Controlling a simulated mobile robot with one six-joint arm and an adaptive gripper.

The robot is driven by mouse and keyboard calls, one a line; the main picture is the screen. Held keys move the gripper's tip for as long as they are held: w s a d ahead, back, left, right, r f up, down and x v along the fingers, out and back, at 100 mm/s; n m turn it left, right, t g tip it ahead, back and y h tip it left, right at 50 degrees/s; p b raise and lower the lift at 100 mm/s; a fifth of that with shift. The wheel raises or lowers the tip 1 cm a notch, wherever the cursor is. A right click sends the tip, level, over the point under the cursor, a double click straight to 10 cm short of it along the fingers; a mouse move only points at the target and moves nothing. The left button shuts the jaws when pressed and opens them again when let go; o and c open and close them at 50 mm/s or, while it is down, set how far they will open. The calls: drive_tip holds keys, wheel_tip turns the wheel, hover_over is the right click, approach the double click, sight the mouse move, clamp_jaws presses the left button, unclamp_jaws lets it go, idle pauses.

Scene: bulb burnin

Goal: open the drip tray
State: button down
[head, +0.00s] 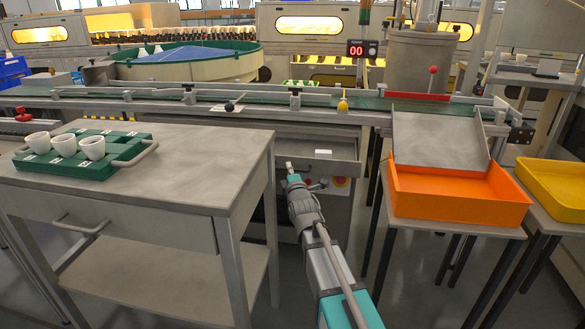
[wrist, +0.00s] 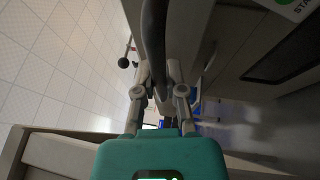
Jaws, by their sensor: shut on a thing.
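The drip tray (head: 340,170) looks like the shallow grey drawer under the conveyor, with a small white label on it. A recessed grey area shows above its front; I cannot tell how far out it stands. My gripper (head: 289,165) is at the left part of its front, reaching up from below. In the wrist view my gripper's two fingers (wrist: 158,88) are closed in on the lower end of a dark curved bar (wrist: 154,35), which looks like the tray's handle. The exact contact is hidden in shadow.
A grey bench (head: 190,165) with a green cup carrier (head: 120,155) stands close on the left. An orange bin (head: 455,195) under a metal chute (head: 440,138) stands on the right. The conveyor (head: 330,100) with a black knob (head: 229,107) runs above. Floor lies open between the benches.

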drive_tip(key=c, duration=0.7)
unclamp_jaws()
drive_tip(key=shift+d, duration=0.1)
drive_tip(key=shift+s, duration=0.1)
drive_tip(key=shift+s, duration=0.1)
